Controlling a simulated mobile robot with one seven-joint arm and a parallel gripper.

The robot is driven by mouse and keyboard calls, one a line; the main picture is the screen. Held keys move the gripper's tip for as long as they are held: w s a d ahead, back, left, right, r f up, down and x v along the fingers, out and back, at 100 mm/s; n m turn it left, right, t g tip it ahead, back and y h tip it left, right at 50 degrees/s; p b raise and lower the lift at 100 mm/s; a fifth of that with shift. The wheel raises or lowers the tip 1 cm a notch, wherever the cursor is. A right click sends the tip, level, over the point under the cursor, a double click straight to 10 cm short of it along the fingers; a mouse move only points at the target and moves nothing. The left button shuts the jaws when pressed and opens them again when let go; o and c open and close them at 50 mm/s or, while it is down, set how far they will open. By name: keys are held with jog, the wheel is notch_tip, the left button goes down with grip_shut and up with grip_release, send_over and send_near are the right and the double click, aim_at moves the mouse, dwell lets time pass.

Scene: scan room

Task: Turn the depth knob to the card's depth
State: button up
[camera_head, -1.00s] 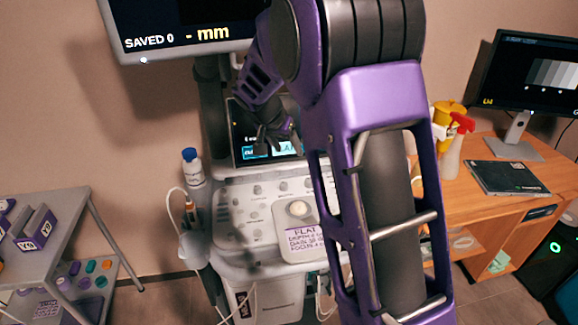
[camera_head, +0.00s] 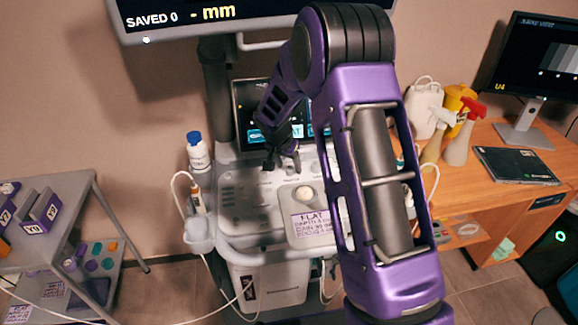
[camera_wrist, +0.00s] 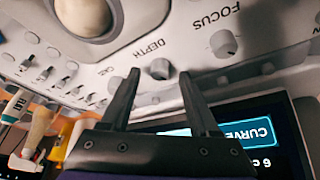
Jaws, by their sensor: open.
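The depth knob (camera_wrist: 159,68) is a small grey knob beside the printed word DEPTH on the white console panel. It shows in the wrist view between the tips of my open, empty gripper (camera_wrist: 159,75). I cannot tell whether the fingers reach down around it or hover above it. In the head view my gripper (camera_head: 281,165) is low over the panel's back part and hides the knob. The card (camera_head: 314,221) lies on the console front. It reads FLAT, with depth, gain and focus lines whose figures are too blurred to read surely.
The focus knob (camera_wrist: 224,43) sits close beside the depth knob. A small touchscreen (camera_wrist: 245,135) stands behind the panel. A round trackball (camera_head: 304,194) is near the card. A white bottle with a blue cap (camera_head: 197,152) stands at the console's left.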

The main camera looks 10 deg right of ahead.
jog(key=shift+w+d+f, duration=0.1)
jog(key=shift+w+f, duration=0.05)
jog(key=shift+f, duration=0.25)
jog(key=shift+c, duration=0.2)
grip_shut()
jog(key=n+b, duration=0.1)
jog(key=n, duration=0.1)
jog(key=shift+d+n+t+y, duration=0.15)
jog(key=shift+n+t+y, duration=0.15)
jog(key=shift+n+y, duration=0.1)
jog(key=n+y+p, duration=0.1)
jog(key=n, duration=0.2)
jog(key=shift+r, duration=0.1)
jog(key=shift+d+n+y+p, duration=0.1)
jog(key=shift+n+y+p, duration=0.45)
jog(key=shift+n, duration=0.45)
